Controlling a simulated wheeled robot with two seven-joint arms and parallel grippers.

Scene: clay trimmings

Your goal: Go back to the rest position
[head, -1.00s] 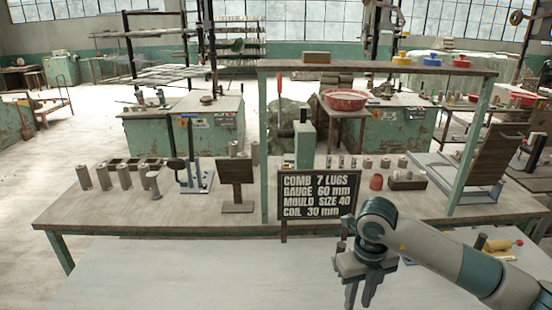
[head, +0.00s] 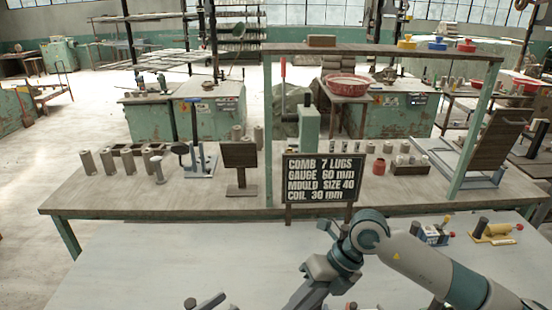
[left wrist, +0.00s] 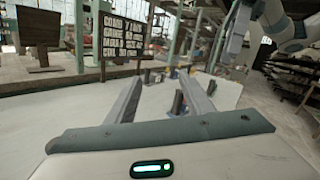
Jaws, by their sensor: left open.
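My left gripper (left wrist: 160,80) is open in the left wrist view, its two grey fingers spread apart with nothing held between them. A dark upright object stands beyond the fingers, near the right one. My right arm comes in from the right in the head view, and its gripper (head: 306,290) points down and to the left over the white near table (head: 130,265). The lower part of the right gripper is cut off by the frame edge, so its jaws are unclear. The right arm also shows at the upper right of the left wrist view.
A black sign (head: 320,179) stands at the front of the wooden bench (head: 110,197). A wooden board on a stand (head: 240,158) is left of it. A blue tool (head: 435,234) and a yellow tool (head: 492,232) lie on the near table's right.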

